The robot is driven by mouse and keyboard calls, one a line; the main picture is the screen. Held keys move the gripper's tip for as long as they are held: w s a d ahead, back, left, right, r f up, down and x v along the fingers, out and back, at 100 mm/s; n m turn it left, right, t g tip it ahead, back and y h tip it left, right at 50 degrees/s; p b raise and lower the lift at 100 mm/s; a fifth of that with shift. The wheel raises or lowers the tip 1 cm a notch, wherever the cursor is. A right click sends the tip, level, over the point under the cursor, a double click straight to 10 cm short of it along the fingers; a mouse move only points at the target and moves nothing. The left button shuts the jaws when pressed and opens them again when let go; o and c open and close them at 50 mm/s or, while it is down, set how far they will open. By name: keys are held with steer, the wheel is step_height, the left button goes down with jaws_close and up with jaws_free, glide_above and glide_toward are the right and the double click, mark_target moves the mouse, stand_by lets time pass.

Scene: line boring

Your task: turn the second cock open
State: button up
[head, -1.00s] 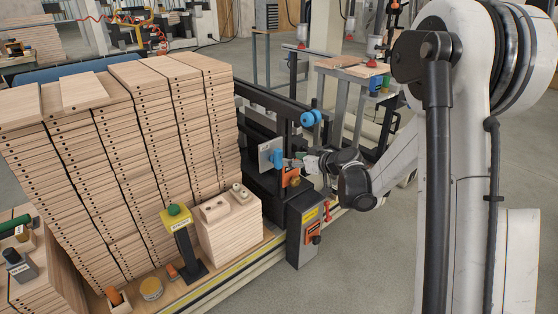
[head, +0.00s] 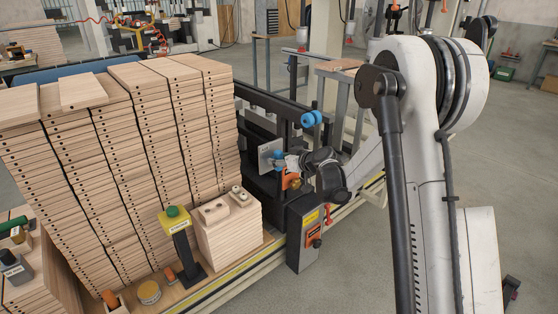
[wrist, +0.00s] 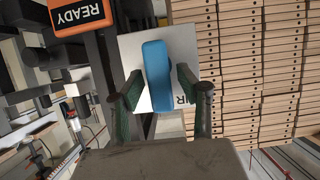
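A blue cock handle (wrist: 157,75) stands out from a white plate (wrist: 185,45) with black lettering, partly hidden, ending in "IR". In the wrist view the handle is a long bar, nearly upright and slightly tilted. My gripper (wrist: 157,82) is open, with one green-padded finger on each side of the handle's lower part. Gaps show between the fingers and the handle; I cannot tell contact deeper in. In the head view my gripper (head: 289,163) is close to the plate (head: 266,152) and covers part of the blue handle (head: 277,156). I cannot tell which cock this is.
An orange READY sign (wrist: 82,15) is beside the plate. Tall board stacks (head: 130,160) stand left of it. A grey control box (head: 304,235) and a yellow-topped post with a green button (head: 173,212) are in front.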

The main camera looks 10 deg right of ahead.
jaws_close()
steer(key=shift+w+d+m+g+y+b, duration=0.15)
steer(key=shift+m+y+b, duration=0.1)
steer(key=shift+m+y, duration=0.3)
steer(key=shift+w+d+m+g+y+b, duration=0.1)
steer(key=shift+d+m+g+y+b, duration=0.2)
steer(key=shift+m, duration=0.35)
steer(key=shift+w+d+f+m+t+y+b, duration=0.25)
steer(key=shift+m+y+b, duration=0.65)
steer(key=shift+m, duration=0.95)
steer(key=shift+s+f+m+g+y+b, duration=0.1)
steer(key=shift+f+m+y+b, duration=0.3)
steer(key=shift+m+y+b, duration=1)
steer(key=shift+w+d+f+m+t+y+b, duration=0.25)
steer(key=shift+m+y, duration=0.5)
steer(key=shift+m, duration=1.5)
steer(key=shift+s+a, duration=0.1)
